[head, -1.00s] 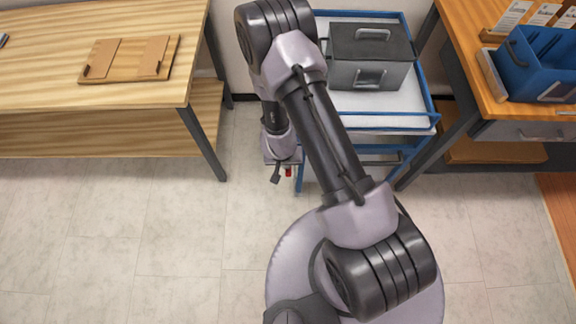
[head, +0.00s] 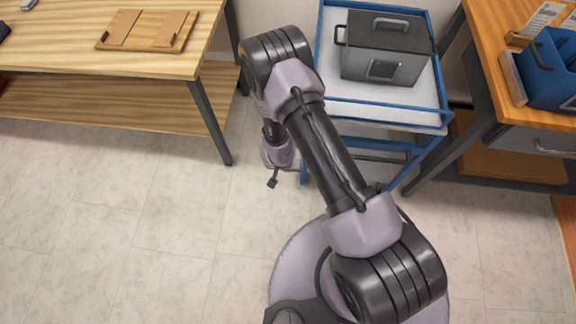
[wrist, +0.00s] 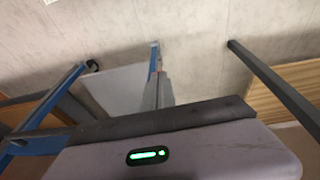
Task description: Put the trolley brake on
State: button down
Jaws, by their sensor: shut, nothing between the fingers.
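The trolley (head: 449,110) has a blue frame and a pale top tray, and stands between two tables. It also shows in the wrist view, with a blue rail (wrist: 62,92), a grey lower shelf (wrist: 118,84) and a small dark wheel (wrist: 92,66). My gripper (wrist: 160,78) is shut and empty, low beside a blue corner post of the trolley; whether it touches the post I cannot tell. No brake pedal can be made out in either current view.
A grey lidded metal box (head: 385,55) stands on the trolley's top tray. A wooden table (head: 120,52) is at left, its dark leg (head: 210,122) near my wrist. Another table with a blue bin (head: 553,75) is at right. The tiled floor (head: 130,210) at front left is clear.

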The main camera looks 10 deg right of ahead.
jog(key=shift+f, duration=0.6)
